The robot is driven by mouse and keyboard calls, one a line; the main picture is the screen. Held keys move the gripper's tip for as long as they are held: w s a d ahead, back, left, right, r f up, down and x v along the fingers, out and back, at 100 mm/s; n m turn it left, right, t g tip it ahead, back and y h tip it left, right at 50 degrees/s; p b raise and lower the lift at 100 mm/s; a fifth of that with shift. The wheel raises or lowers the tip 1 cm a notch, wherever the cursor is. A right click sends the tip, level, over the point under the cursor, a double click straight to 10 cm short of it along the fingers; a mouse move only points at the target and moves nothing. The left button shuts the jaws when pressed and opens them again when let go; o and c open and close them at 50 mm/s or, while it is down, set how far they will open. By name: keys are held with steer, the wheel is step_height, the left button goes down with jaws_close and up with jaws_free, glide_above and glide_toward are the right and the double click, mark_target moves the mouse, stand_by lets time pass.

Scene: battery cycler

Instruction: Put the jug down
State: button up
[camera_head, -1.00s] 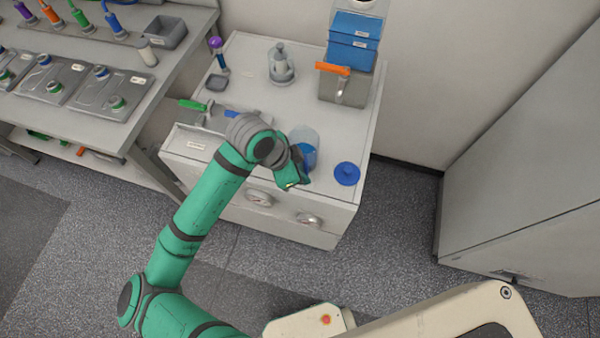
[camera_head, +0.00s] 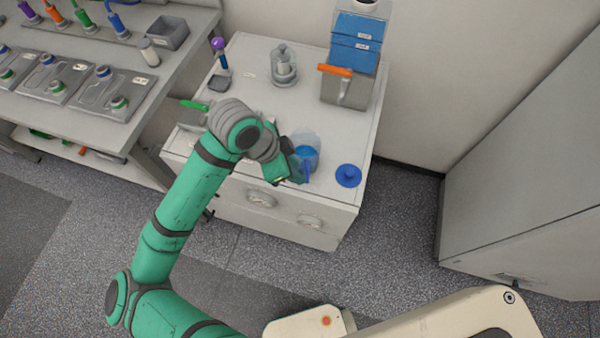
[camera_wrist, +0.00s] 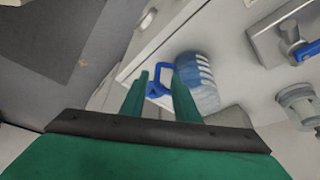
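The clear jug (camera_head: 305,146) with blue liquid stands on the white cabinet top near its front edge, and looks upright. Its blue handle (camera_head: 306,172) faces the front. The jug also shows in the wrist view (camera_wrist: 200,82), with its handle (camera_wrist: 158,84) at the fingers. My gripper (camera_wrist: 160,88) is open, its two green fingers well apart with the blue handle showing between or just beyond them. I cannot tell whether a finger touches it. In the head view my gripper (camera_head: 290,172) is at the jug's front left.
A blue round lid (camera_head: 348,176) lies right of the jug. A grey container with an orange handle (camera_head: 340,88) and blue boxes (camera_head: 355,40) stand behind. A grey fitting (camera_head: 284,66) stands at the back. The cabinet's middle is partly clear.

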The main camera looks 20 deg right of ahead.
steer(key=v, duration=0.6)
steer(key=shift+s+r, duration=0.2)
steer(key=shift+r, duration=0.2)
steer(key=shift+w+a, duration=0.1)
steer(key=shift+a, duration=0.05)
